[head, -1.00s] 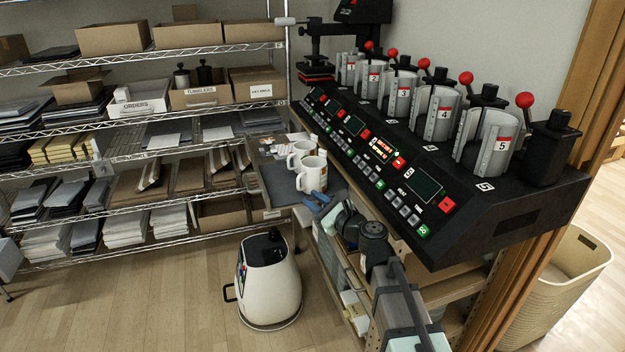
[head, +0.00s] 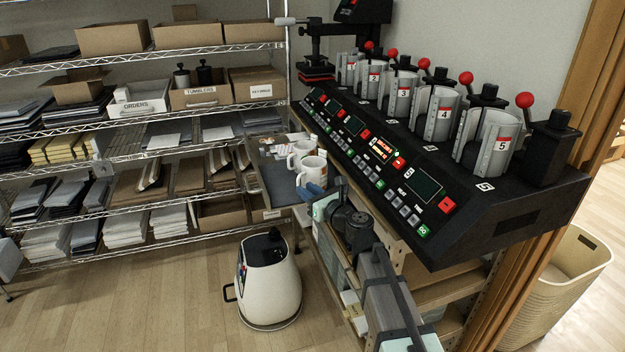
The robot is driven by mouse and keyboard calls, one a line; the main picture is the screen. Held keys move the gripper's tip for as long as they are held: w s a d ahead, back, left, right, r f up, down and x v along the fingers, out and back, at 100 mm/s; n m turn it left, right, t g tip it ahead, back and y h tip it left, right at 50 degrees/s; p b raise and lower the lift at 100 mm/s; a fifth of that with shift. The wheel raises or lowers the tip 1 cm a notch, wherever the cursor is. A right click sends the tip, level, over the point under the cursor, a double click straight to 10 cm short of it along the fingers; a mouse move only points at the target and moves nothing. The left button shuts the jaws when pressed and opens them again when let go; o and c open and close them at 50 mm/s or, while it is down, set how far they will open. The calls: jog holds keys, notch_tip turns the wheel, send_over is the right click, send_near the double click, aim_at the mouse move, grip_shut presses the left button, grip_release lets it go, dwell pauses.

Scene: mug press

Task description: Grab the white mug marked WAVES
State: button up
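Two white mugs stand upright on a grey tray (head: 277,187) at the end of the press bench. The nearer mug (head: 313,168) has a small dark print on its side. The farther mug (head: 299,149) stands just behind it and is partly covered by it. I cannot read WAVES on either one. My gripper (head: 312,190) has blue fingers and is low at the near side of the nearer mug. The fingers overlap the mug's base in the picture, and I cannot tell whether they touch it. Their opening is too small and hidden to judge.
The black press bench (head: 470,205) with several numbered mug presses runs along the right of the mugs. Wire shelves (head: 150,150) with boxes and stacks stand behind and left. A white kettle-shaped machine (head: 268,285) is on the floor below the tray.

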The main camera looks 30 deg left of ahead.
jog(key=x, duration=0.3)
jog(key=shift+d, duration=0.1)
grip_shut()
